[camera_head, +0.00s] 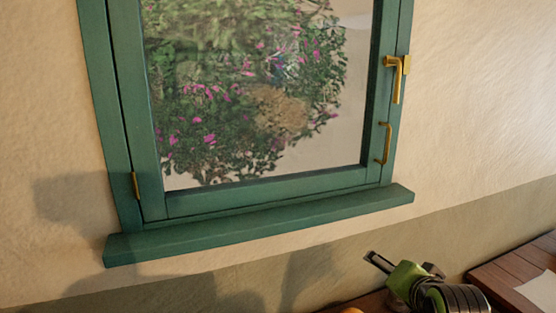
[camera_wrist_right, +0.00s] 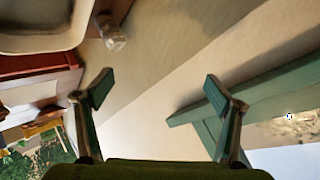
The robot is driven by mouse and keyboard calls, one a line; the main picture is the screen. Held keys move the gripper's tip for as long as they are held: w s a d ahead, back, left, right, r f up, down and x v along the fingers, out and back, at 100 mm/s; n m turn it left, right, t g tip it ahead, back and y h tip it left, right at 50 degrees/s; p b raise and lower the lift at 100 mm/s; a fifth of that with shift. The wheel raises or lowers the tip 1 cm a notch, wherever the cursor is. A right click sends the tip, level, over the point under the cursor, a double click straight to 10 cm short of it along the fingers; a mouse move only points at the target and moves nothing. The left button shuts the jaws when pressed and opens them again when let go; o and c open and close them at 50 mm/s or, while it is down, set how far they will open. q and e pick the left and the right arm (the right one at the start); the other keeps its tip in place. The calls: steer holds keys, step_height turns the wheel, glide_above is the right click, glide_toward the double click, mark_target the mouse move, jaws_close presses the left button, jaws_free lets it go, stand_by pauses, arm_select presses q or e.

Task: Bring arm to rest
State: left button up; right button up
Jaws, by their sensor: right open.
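My right gripper (camera_head: 404,264) is at the lower right of the head view, below and right of the green window sill (camera_head: 265,228). Its green body and dark arm link show there. In the wrist view the right gripper (camera_wrist_right: 157,90) has its two fingers spread wide, with nothing between them. Beyond the fingers is a plain pale wall. The gripper appears clear of the sill and the wall. My left gripper is not in view.
The green-framed window (camera_head: 260,197) is closed, with a brass handle (camera_head: 397,78) at right. A brown wooden surface (camera_head: 510,272) with a white sheet (camera_head: 541,291) is at lower right. The wrist view shows a pale basin (camera_wrist_right: 45,42) and a small glass jar (camera_wrist_right: 111,32).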

steer(key=s+a+f+n+g, duration=0.2)
steer(key=s+f+n+g, duration=0.3)
steer(key=s+f, duration=1.1)
steer(key=s+a+f+n+g+y, duration=0.1)
steer(key=s+a+f+n, duration=0.15)
steer(key=s+f, duration=0.4)
steer(key=s+a+f+n+g, duration=0.1)
steer(key=s+f+n+g, duration=0.15)
steer(key=s, duration=0.75)
step_height(320, 180, down, 31)
steer(key=s+n+b, duration=0.1)
steer(key=b, duration=0.2)
steer(key=s+d+f+g+b, duration=0.1)
steer(key=s+d+f+b, duration=0.2)
steer(key=s+f, duration=1.4)
steer(key=shift+d+f+g, duration=0.25)
steer(key=shift+f+g, duration=0.1)
steer(key=shift+f, duration=0.05)
